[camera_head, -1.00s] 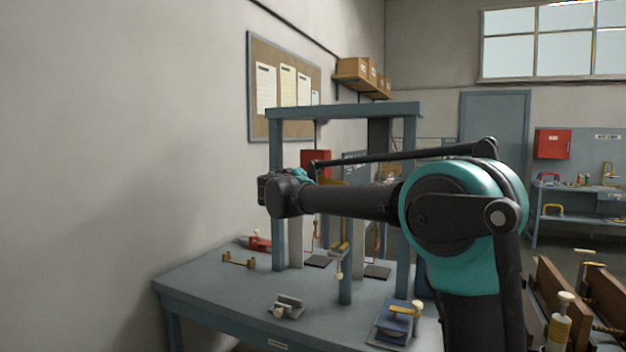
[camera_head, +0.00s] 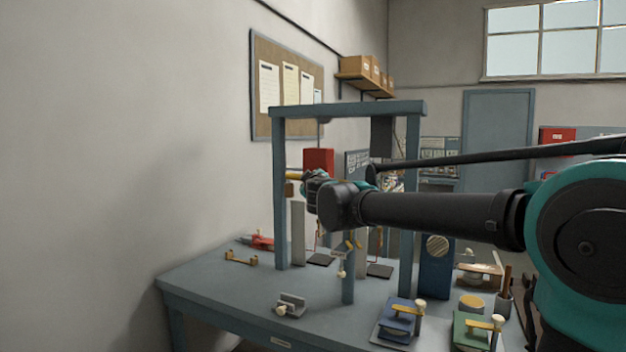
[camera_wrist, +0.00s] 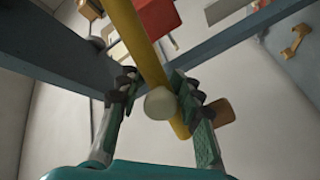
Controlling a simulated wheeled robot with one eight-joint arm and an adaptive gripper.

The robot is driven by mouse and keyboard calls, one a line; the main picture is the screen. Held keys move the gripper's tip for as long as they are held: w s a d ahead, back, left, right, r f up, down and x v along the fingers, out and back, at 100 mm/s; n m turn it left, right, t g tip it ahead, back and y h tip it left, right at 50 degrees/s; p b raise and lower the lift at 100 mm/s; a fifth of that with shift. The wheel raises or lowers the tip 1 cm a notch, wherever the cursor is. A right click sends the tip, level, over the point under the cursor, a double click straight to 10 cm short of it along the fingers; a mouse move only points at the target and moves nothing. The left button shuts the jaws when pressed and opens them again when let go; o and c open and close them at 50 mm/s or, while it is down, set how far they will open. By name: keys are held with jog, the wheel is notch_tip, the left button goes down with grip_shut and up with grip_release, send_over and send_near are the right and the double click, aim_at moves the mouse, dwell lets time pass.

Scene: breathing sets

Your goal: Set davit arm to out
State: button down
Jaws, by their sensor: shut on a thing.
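The davit arm (camera_wrist: 146,48) is a yellow bar with a round pale knob (camera_wrist: 160,103), seen close up in the wrist view. My gripper (camera_wrist: 157,98) has a finger on each side of the knob and is shut on the davit arm. In the head view my gripper (camera_head: 312,183) is at the blue frame above the bench, with a short yellow end of the arm (camera_head: 294,177) showing to its left. A short blue post (camera_head: 347,284) stands below. My wrist hides most of the davit arm there; its pivot cannot be made out.
The blue frame (camera_head: 279,215) with its top beam stands around my gripper on the bench (camera_head: 235,292). A red box (camera_head: 318,160) is behind. Blue (camera_head: 397,319) and green (camera_head: 472,331) clamp fixtures stand at the front right. The bench's left front is mostly clear.

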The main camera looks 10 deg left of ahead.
jog(key=s+d+n+g+y, duration=0.5)
jog(key=s+n+g+y, duration=0.3)
jog(key=y, duration=0.3)
jog(key=shift+n, duration=0.6)
jog(key=shift+d, duration=0.1)
jog(key=c, duration=1.3)
grip_release()
jog(key=shift+d, duration=0.1)
jog(key=v, duration=1.1)
jog(key=shift+d+f, duration=0.2)
jog(key=shift+d, duration=0.15)
jog(key=shift+s, duration=0.1)
